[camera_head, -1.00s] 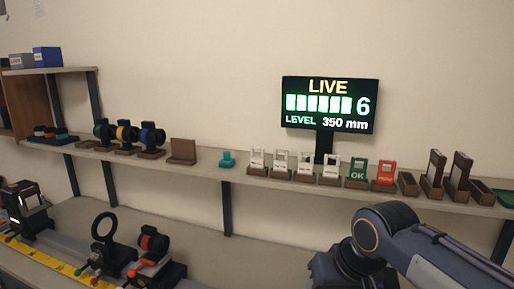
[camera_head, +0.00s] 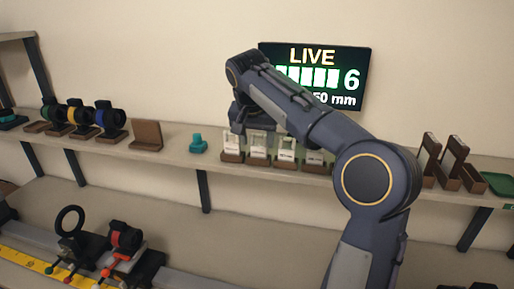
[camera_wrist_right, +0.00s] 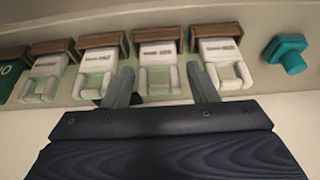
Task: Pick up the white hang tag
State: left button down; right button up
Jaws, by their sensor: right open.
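Several white hang tags stand in small brown wooden holders in a row on the shelf. In the head view they include the leftmost tag (camera_head: 232,143), a second (camera_head: 259,143) and a third (camera_head: 287,149). My right gripper (camera_head: 239,126) is at the left end of this row, partly hidden by its own arm. In the right wrist view my open right gripper (camera_wrist_right: 161,70) has its fingers spread either side of the second tag from the right (camera_wrist_right: 160,77), with nothing held. I cannot tell whether the fingers touch it. My left gripper is not in view.
A teal piece (camera_head: 198,144) stands just left of the row and shows in the wrist view (camera_wrist_right: 289,54). A lit display (camera_head: 330,60) is behind my arm. Brown holders (camera_head: 452,160) and a green tray (camera_head: 497,184) are at right. Lens mounts stand on the lower bench.

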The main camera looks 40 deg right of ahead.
aim_at(259, 145)
jog(key=x, duration=0.3)
jog(key=shift+d+f, duration=0.2)
jog(key=c, duration=0.7)
jog(key=shift+r, duration=0.1)
